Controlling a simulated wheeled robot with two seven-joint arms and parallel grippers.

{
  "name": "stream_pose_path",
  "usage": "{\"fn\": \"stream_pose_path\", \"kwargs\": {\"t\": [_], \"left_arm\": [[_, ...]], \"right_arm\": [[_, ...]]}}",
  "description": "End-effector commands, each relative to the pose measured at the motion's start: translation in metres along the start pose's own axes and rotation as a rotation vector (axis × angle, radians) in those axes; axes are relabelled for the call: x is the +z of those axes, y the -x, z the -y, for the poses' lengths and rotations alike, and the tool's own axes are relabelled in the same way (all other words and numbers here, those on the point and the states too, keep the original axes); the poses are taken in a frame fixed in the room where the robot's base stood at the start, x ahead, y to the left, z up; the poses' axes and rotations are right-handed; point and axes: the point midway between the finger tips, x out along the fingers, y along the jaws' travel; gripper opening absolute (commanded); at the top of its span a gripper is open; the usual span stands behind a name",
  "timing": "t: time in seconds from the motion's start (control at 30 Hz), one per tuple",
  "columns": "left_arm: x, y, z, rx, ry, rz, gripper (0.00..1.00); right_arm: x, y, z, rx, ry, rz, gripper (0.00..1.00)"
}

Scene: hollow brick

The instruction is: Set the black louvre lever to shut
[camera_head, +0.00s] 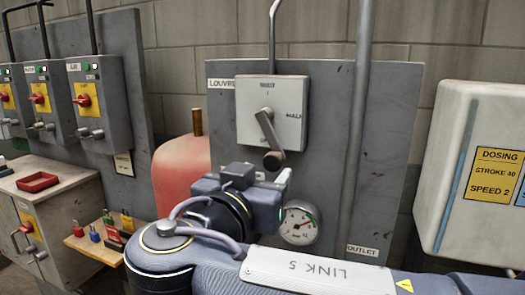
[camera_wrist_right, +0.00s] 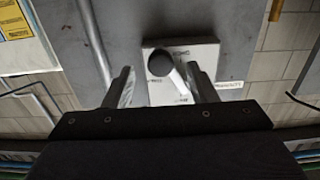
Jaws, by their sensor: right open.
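The louvre lever (camera_head: 267,133) is dark grey with a black knob and is mounted on a white box (camera_head: 290,100) beside a LOUVRE label. It hangs down from its pivot, tilted slightly right at the bottom. The box's right mark seems to read HALF; its top mark is too small to read surely. My right gripper (camera_head: 284,178) is just below the knob. In the right wrist view its open fingers (camera_wrist_right: 160,70) appear on either side of the black knob (camera_wrist_right: 161,63), with gaps on both sides; contact is not visible. My left gripper is out of view.
A pressure gauge (camera_head: 299,223) sits below the lever, close to my right arm. A vertical pipe (camera_head: 357,130) runs right of the box. A red tank (camera_head: 181,175) stands left. A dosing cabinet (camera_head: 465,170) is at right; switch boxes (camera_head: 100,100) are at far left.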

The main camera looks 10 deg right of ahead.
Motion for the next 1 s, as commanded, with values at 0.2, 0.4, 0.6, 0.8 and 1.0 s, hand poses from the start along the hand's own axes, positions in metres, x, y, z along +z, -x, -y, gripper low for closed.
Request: {"fn": "stream_pose_path", "kwargs": {"t": [0.2, 0.4, 0.6, 0.8, 1.0], "left_arm": [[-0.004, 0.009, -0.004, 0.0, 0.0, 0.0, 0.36], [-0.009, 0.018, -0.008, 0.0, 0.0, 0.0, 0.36], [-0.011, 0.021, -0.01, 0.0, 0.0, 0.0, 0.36], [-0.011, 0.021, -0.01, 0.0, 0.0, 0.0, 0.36], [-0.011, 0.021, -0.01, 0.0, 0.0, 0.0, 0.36]], "right_arm": [[-0.006, -0.024, 0.0, 0.006, -0.011, -0.012, 0.52], [-0.006, -0.056, 0.0, 0.005, -0.009, -0.011, 0.52], [-0.004, -0.074, 0.0, 0.002, -0.009, -0.011, 0.52], [-0.003, -0.076, 0.001, 0.0, -0.009, -0.01, 0.52], [-0.003, -0.076, 0.001, 0.0, -0.009, -0.01, 0.38]]}}
